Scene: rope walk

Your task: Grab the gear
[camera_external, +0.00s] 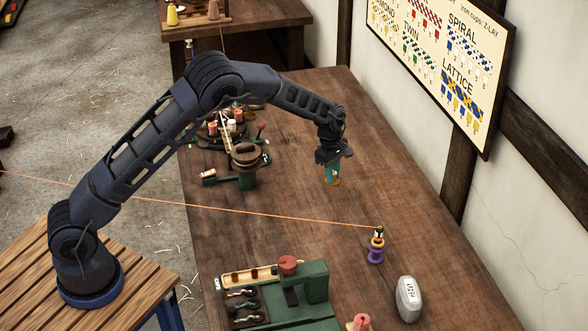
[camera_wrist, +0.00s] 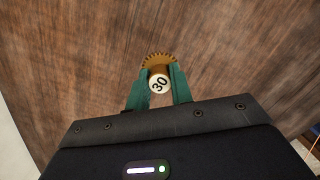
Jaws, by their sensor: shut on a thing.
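The gear (camera_wrist: 160,60) is brass-coloured and toothed, with a pale round face marked "30" in the wrist view. My gripper (camera_wrist: 159,88) has its two green fingers closed on either side of it. In the external view my gripper (camera_external: 333,170) hangs over the middle of the table, fingers pointing down. A small yellowish part of the gear (camera_external: 334,182) shows at the fingertips there. It seems to be above the wood, but the height of the gap is hard to tell.
A green machine (camera_external: 312,283) is at the front; a green stand with a dark round top (camera_external: 246,157) is left of my gripper.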

